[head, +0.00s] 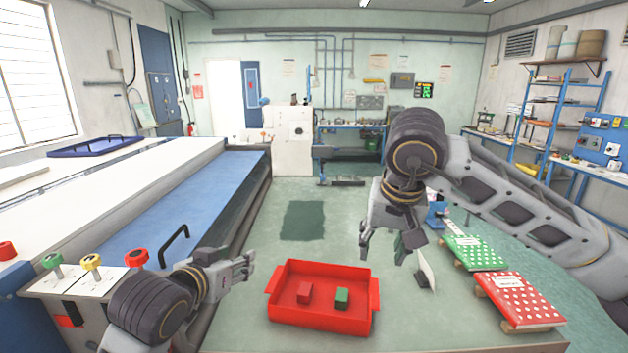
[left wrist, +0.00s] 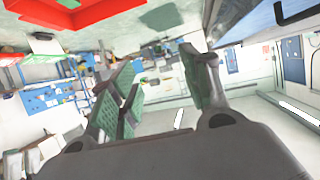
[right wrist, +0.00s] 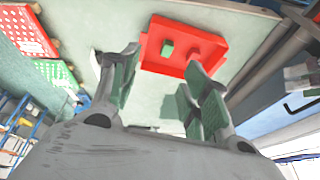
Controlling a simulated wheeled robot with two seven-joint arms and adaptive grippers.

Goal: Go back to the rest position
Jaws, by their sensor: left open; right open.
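My right gripper (head: 386,250) is above the table, at the right rear of the red tray (head: 320,324), pointing down. It is open and empty. Its spread fingers (right wrist: 160,95) show in the right wrist view with nothing between them. My left gripper (head: 246,266) is at the left of the tray, pointing right. It is open; its fingers (left wrist: 160,95) are apart and empty in the left wrist view. A red block (head: 304,293) and a green block (head: 341,298) sit apart in the tray.
A green dotted book (head: 473,253) and a red dotted book (head: 519,300) lie at the table's right. A small white panel (head: 427,268) stands near my right gripper. A long machine with a blue bed (head: 190,205) and coloured knobs (head: 91,262) is at the left.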

